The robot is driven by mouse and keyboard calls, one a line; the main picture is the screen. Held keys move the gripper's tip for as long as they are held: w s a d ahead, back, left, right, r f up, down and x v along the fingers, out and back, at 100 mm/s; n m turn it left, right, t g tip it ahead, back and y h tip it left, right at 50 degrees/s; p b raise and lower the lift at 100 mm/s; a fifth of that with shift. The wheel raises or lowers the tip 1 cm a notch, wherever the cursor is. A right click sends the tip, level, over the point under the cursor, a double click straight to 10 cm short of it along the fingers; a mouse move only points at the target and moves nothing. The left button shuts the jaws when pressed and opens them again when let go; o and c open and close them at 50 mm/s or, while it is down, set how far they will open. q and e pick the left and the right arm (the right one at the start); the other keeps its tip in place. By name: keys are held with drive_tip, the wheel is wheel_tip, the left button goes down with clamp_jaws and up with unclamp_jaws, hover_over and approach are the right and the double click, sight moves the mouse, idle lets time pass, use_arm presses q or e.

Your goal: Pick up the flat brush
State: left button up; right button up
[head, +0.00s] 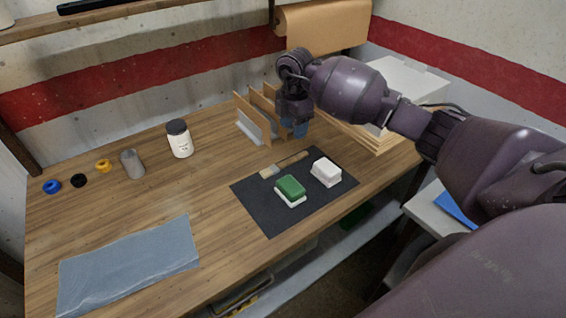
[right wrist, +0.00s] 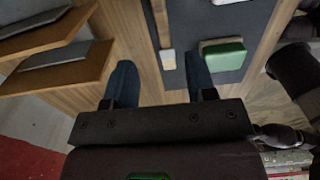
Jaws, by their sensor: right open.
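The flat brush (head: 285,165) lies on the dark mat (head: 256,204), along its far edge, with its pale bristles toward the left and its wooden handle toward the right. It also shows in the right wrist view (right wrist: 166,38), beyond the gap between my fingers. My right gripper (head: 294,129) is open and empty, with blue fingertips, above the table just behind the mat. Its two fingers show spread apart in the right wrist view (right wrist: 160,82), apart from the brush. My left gripper is not in view.
A green-topped block (head: 290,188) and a white block (head: 326,171) sit on the mat near the brush. An upright wooden rack (head: 254,118) stands close beside my right gripper. A jar (head: 180,140), grey cup (head: 132,164) and plastic sheet (head: 130,264) are at left.

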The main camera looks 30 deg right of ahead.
sight(291, 159)
drive_tip(key=f, duration=0.7)
drive_tip(key=f+b, duration=0.1)
drive_tip(key=f, duration=0.2)
drive_tip(key=shift+a+f, duration=0.25)
drive_tip(key=shift+f, duration=0.1)
clamp_jaws()
drive_tip(key=shift+r, duration=0.1)
